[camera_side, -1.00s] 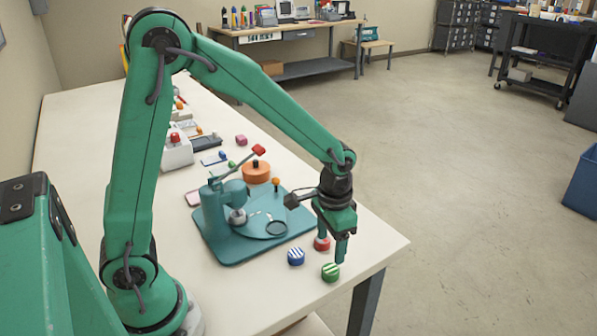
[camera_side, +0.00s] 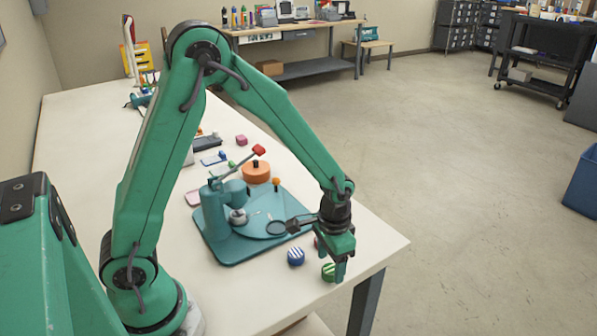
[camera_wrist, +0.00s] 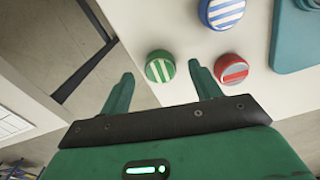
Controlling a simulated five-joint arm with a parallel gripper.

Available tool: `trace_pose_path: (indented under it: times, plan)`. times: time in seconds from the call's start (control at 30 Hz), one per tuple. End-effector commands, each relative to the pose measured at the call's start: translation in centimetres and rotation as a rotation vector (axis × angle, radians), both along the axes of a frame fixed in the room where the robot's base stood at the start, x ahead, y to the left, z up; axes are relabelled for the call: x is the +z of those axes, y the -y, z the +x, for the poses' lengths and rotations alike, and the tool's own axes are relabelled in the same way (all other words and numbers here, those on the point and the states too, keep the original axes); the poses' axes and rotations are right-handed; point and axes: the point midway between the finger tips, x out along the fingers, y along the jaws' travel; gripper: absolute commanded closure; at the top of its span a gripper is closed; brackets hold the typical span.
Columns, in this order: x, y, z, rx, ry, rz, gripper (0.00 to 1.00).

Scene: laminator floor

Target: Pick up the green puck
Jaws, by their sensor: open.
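The green puck (camera_side: 328,272) with white stripes sits on the pale table near its front corner. In the wrist view the green puck (camera_wrist: 160,67) lies ahead of my gripper (camera_wrist: 160,82), between the lines of its two fingers. My gripper (camera_side: 340,272) is open and empty, pointing down beside the puck in the side view and partly covering it. I cannot tell whether a finger touches it.
A blue striped puck (camera_side: 296,256) stands to the left. A red puck (camera_wrist: 231,70) is close beside the right finger in the wrist view. A teal press base (camera_side: 235,252) lies behind. The table edge is close to the green puck.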

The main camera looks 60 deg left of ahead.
Motion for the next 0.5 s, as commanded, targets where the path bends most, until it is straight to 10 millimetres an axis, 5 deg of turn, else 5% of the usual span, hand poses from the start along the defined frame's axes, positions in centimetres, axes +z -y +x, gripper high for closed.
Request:
trace_pose_path:
  times: [0.5]
  plan:
    - [-1.6, 0.0, 0.0, 0.0, 0.001, 0.0, 0.37]
